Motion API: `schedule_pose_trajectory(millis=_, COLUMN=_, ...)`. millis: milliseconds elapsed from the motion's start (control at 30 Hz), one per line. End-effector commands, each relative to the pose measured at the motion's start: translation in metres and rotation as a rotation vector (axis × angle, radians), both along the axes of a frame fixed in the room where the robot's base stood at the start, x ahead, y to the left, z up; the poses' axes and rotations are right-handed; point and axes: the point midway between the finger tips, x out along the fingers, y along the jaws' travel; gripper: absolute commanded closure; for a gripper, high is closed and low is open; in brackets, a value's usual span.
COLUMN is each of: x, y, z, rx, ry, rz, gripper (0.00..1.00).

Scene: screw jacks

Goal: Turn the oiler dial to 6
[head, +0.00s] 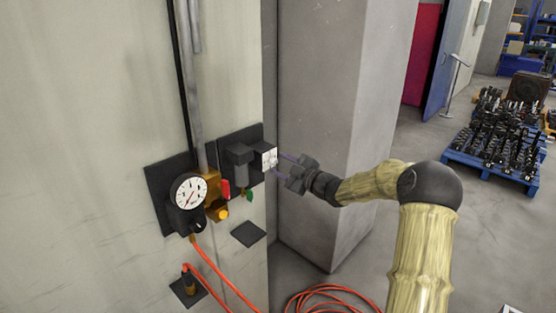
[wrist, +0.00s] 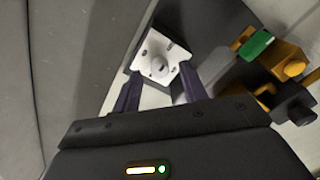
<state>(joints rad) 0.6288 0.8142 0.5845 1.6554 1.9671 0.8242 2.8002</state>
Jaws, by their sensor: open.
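The oiler (head: 240,165) is a dark unit mounted on the wall panel. Its dial (wrist: 158,65) is a small round knob on a white face plate, facing my gripper; the white plate (head: 270,158) also shows in the head view. The markings on the plate are too small to read. My gripper (head: 279,162) is open and points at the plate. In the wrist view, the two dark fingers of my gripper (wrist: 159,76) stand on either side of the knob, and I cannot tell whether they touch it.
A round pressure gauge (head: 188,192), a red lever (head: 225,189) and a yellow knob (head: 222,213) sit left of the oiler. A green part (wrist: 256,45) is close by on the right in the wrist view. A grey pillar (head: 330,120) stands behind my gripper. Orange hose (head: 325,293) lies below.

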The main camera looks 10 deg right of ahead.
Motion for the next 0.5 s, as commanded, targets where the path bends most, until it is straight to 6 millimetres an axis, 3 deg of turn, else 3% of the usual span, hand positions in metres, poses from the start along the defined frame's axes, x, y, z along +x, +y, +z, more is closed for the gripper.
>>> schedule_pose_trajectory(millis=200, x=0.016, y=0.011, z=0.000, rx=-0.002, ry=0.001, rz=0.000, gripper=0.57)
schedule_pose_trajectory(millis=467, x=0.016, y=0.012, z=-0.001, rx=-0.002, ry=0.001, rz=0.000, gripper=0.57)
schedule_pose_trajectory(millis=500, x=0.016, y=0.012, z=-0.001, rx=-0.002, ry=0.001, rz=0.000, gripper=0.63)
